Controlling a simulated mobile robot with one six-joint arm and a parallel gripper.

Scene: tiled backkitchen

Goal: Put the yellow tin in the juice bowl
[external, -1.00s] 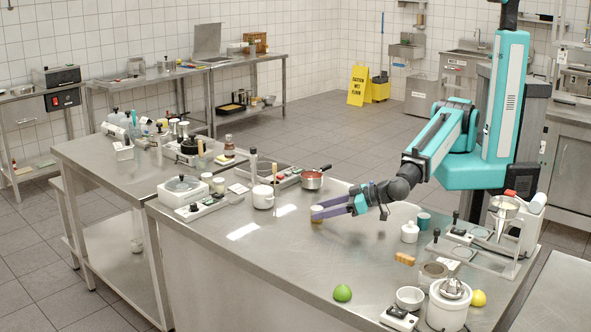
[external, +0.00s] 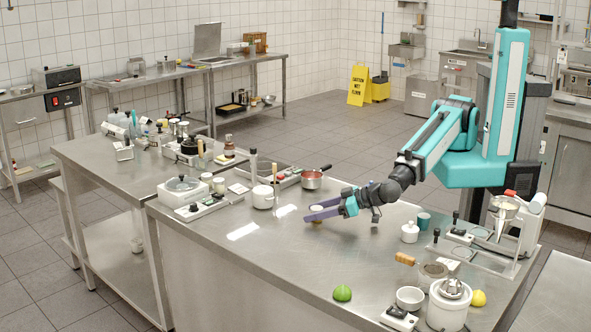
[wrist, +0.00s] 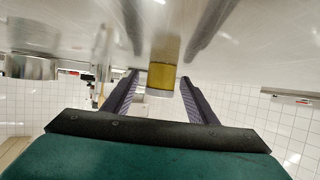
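The yellow tin (wrist: 162,77) stands on the steel counter between my fingers in the wrist view, with a gap on each side. In the external view only its pale top and part of its side (external: 316,210) show between the fingers. My gripper (external: 320,210) is open around the tin, low over the counter, and does not visibly touch it; it also shows in the wrist view (wrist: 162,90). A small white bowl (external: 410,298), which looks like the juice bowl, stands beside the white juicer (external: 447,305) at the front right.
A green lime (external: 342,293) lies left of the bowl, and a lemon (external: 478,298) lies right of the juicer. The counter between tin and lime is clear.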

